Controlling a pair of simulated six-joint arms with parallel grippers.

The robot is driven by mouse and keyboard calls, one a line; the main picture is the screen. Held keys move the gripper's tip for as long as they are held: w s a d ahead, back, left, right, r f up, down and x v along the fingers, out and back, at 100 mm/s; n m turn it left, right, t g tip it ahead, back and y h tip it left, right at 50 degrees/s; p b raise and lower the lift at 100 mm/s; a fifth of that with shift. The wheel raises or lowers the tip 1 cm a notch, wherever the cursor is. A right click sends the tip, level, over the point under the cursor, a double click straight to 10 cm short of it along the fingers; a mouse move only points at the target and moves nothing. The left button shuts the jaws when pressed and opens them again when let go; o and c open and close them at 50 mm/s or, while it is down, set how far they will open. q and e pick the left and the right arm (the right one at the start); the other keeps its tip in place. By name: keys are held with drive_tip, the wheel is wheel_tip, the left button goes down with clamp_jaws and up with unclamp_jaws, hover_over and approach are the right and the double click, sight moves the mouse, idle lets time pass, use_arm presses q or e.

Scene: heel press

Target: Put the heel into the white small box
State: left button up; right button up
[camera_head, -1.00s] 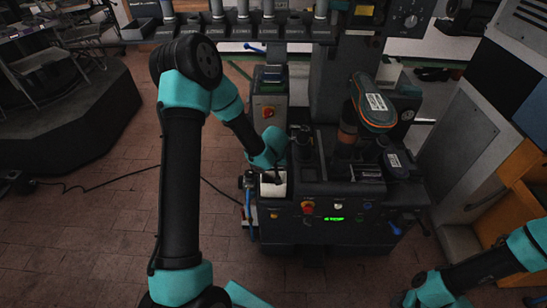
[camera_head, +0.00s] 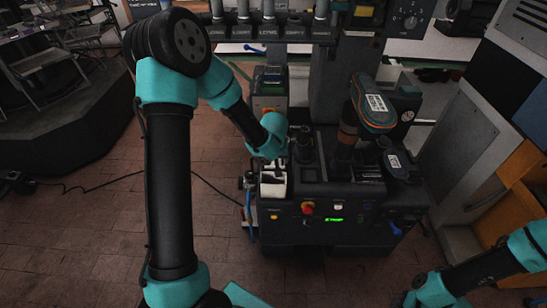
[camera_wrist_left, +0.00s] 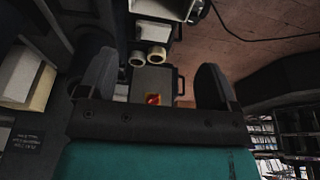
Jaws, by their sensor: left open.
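The white small box (camera_head: 273,188) sits at the front left corner of the dark press machine in the head view. My left gripper (camera_head: 279,163) is just above and behind this box, dark against the machine and hard to make out. I cannot make out the heel for sure. My right gripper is not in view.
A shoe-shaped piece (camera_head: 374,108) with a white label stands tilted on the press (camera_head: 300,230). Labelled bins (camera_head: 275,33) line the back. Open brick floor lies left of the machine.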

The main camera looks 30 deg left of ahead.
use_arm(q)
drive_tip(key=shift+f, duration=0.1)
drive_tip(key=s+d+f+m+g+h, duration=0.1)
drive_tip(key=s+d+f+m+h, duration=0.1)
drive_tip(key=s+d+f, duration=0.4)
drive_tip(key=s+d+f+m+g+h, duration=0.1)
drive_tip(key=s+d+f+m+h, duration=0.1)
drive_tip(key=s+d+f, duration=0.4)
drive_tip(key=s+f+h, duration=0.1)
drive_tip(key=s+f, duration=0.4)
drive_tip(key=s, duration=0.3)
drive_tip(key=shift+s, duration=0.2)
drive_tip(key=shift+f, duration=0.1)
